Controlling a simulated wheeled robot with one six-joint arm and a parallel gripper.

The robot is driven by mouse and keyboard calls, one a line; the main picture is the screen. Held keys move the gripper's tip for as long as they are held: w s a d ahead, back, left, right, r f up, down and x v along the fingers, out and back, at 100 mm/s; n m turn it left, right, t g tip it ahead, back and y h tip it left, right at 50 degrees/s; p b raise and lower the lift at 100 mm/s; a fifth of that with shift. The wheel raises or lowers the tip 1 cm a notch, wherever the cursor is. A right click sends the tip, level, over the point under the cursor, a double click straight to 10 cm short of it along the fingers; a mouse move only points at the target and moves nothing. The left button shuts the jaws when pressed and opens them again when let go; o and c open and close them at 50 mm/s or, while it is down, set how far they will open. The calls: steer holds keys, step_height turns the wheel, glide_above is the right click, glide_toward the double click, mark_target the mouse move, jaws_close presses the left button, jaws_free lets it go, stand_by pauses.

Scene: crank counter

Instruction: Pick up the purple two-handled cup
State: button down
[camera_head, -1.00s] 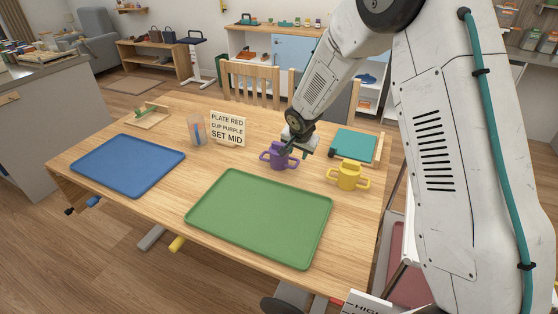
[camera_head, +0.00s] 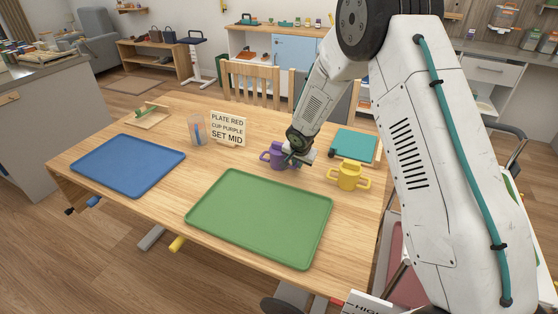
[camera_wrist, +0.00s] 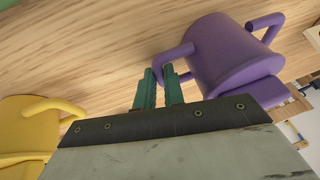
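The purple two-handled cup (camera_head: 278,155) stands upright on the wooden table, behind the green tray. In the wrist view the purple cup (camera_wrist: 225,55) fills the upper right, with one handle reaching left to my fingers. My gripper (camera_wrist: 159,80) has two green fingers a small gap apart, with the handle's outer bar seemingly between their tips. Whether they press on the handle cannot be told. In the head view my gripper (camera_head: 294,157) is low at the cup's right side, and its wrist hides part of that side.
A yellow two-handled cup (camera_head: 349,176) stands close on the right. The green tray (camera_head: 260,217) lies in front and a blue tray (camera_head: 128,164) at left. A sign (camera_head: 227,128), a clear tumbler (camera_head: 197,130) and a teal board (camera_head: 354,145) stand or lie behind.

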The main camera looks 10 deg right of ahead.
steer(key=shift+r, duration=0.15)
steer(key=shift+r, duration=1.65)
steer(key=s+d, duration=0.1)
steer(key=s, duration=0.4)
steer(key=s+d+r, duration=0.1)
steer(key=s, duration=0.4)
steer(key=s+d, duration=0.1)
steer(key=s, duration=0.4)
steer(key=shift+s+r, duration=0.25)
steer(key=shift+s, duration=0.05)
